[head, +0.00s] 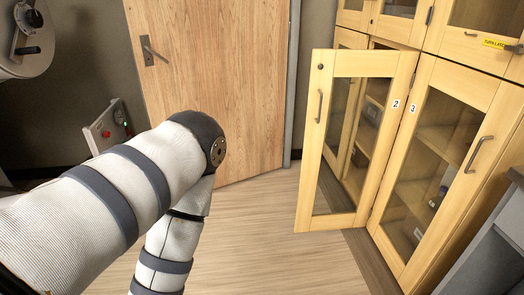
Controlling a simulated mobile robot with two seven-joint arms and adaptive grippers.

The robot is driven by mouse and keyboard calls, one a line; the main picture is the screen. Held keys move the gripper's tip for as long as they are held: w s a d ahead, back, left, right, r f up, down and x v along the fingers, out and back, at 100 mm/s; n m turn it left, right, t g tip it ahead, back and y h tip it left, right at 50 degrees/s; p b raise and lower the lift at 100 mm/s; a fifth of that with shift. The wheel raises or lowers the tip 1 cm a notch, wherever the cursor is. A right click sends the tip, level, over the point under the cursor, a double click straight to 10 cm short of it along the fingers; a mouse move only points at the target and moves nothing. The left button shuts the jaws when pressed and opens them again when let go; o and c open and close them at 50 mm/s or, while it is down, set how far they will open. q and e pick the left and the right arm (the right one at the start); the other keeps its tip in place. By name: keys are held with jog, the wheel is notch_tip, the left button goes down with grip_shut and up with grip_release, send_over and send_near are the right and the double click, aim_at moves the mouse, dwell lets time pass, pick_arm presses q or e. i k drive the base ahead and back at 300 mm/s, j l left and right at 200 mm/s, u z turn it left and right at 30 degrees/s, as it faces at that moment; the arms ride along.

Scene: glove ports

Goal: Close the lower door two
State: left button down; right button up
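Lower door two (341,64) is a wood-framed glass door with a small "2" label on its right side. It stands swung open from the wooden cabinet, and its metal handle (319,106) is near its left edge. The cabinet's open interior shows behind and through the glass. My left arm comes in from the left in a white padded sleeve, bends at a dark joint and runs down out of the frame. My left gripper is out of view, and so is my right gripper. Nothing of mine touches the door in view.
Lower door three (480,86), right of door two, looks shut. Upper doors sit above, one with a yellow label (493,43). A grey unit (497,240) stands at the lower right. A wooden room door (220,80) is behind. Bare floor (260,235) lies left of the cabinet.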

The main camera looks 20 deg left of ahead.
aim_at(401, 66)
jog(key=u, duration=0.15)
jog(key=i+u, duration=0.3)
jog(key=i, duration=0.9)
